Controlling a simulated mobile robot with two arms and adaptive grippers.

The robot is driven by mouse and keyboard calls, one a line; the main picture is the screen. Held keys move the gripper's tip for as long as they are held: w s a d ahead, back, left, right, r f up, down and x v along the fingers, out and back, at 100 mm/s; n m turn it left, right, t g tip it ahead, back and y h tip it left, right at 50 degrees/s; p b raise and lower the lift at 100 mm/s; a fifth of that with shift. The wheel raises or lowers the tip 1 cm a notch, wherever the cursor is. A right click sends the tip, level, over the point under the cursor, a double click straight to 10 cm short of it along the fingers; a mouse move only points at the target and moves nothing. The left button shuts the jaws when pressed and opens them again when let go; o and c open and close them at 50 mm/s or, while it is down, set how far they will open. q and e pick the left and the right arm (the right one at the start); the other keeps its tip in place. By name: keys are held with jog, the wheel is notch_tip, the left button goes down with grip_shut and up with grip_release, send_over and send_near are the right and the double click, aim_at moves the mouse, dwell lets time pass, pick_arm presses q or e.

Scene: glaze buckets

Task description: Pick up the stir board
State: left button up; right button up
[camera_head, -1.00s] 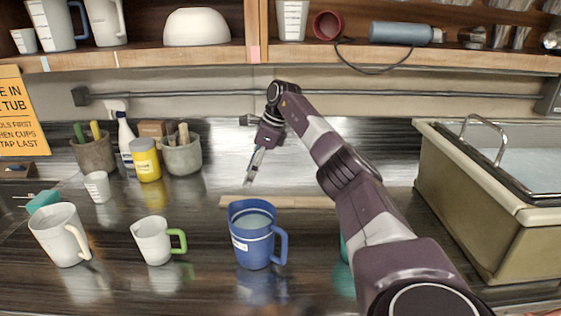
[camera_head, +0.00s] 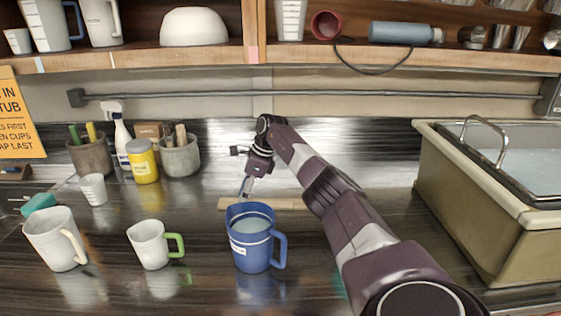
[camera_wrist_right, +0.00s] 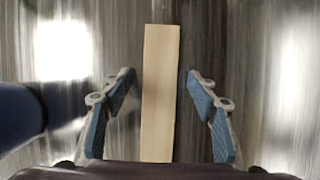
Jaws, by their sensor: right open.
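The stir board is a flat pale wooden strip (camera_head: 288,204) lying on the dark counter behind the blue pitcher (camera_head: 252,245). In the head view the pitcher hides part of its left portion. In the right wrist view the stir board (camera_wrist_right: 160,90) runs lengthwise between the two blue-padded fingers. My right gripper (camera_head: 245,188) points down above the board's left part, open and empty; its open fingers also show in the right wrist view (camera_wrist_right: 160,92), one on each side of the board and apart from it. My left gripper is not in view.
A white pitcher (camera_head: 56,240) and a green-handled mug (camera_head: 150,245) stand at the front left. Tool pots (camera_head: 181,157) and a yellow jar (camera_head: 142,162) stand behind them. A tub (camera_head: 475,205) stands at right. A shelf (camera_head: 170,58) spans above.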

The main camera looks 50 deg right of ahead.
jog(key=shift+c, duration=0.7)
grip_shut()
